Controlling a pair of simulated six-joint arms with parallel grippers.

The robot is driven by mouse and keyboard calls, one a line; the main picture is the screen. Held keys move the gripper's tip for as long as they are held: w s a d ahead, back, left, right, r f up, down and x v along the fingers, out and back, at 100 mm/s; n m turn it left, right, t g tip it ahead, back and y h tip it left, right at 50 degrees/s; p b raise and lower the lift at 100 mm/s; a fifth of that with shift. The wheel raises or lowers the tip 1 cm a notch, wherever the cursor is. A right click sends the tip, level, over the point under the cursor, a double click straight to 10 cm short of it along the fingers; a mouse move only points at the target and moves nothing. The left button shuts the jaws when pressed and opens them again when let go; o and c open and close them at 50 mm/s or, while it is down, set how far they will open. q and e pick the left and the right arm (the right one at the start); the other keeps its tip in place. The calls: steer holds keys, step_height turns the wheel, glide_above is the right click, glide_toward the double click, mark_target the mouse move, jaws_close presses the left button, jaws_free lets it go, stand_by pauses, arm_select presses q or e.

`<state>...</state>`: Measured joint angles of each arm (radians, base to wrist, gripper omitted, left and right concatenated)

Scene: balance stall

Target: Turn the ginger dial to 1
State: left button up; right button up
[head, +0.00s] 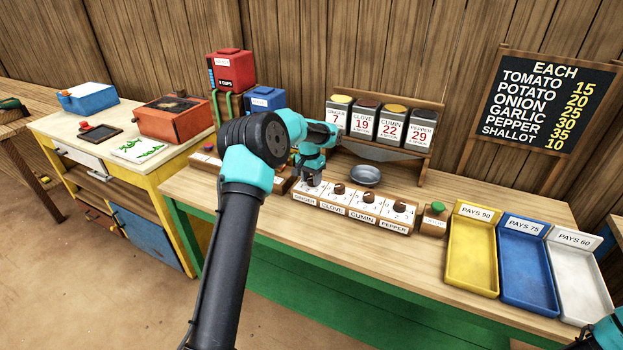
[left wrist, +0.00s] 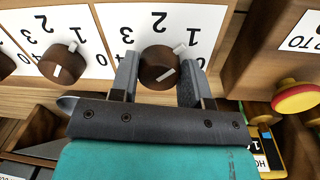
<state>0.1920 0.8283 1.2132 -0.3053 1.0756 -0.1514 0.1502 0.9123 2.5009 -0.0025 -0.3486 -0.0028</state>
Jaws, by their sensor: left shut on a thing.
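The ginger dial is a dark brown round knob in the left wrist view (left wrist: 152,62), on a white plate with printed numbers. It stands at the left end of the row of dials in the head view, above the label GINGER (head: 304,198). My left gripper (head: 312,178) reaches down onto it. In the left wrist view its two grey fingers (left wrist: 158,78) are on either side of the knob, shut on it. A white mark on the knob slants to the upper right, towards the printed 1; its exact setting is hard to tell. My right gripper is out of view.
The clove dial (head: 339,189), cumin dial (head: 370,196) and pepper dial (head: 399,206) continue the row. A green button (head: 437,208) is at its right end. A metal bowl (head: 366,175) and spice canisters (head: 390,125) stand behind. Coloured trays (head: 472,262) lie to the right.

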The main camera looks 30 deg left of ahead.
mark_target(309, 177)
arm_select(q)
steer(key=o, duration=0.9)
steer(key=r, duration=0.5)
steer(key=a+r, duration=0.1)
steer(key=r, duration=1.1)
steer(key=shift+a+r, duration=0.2)
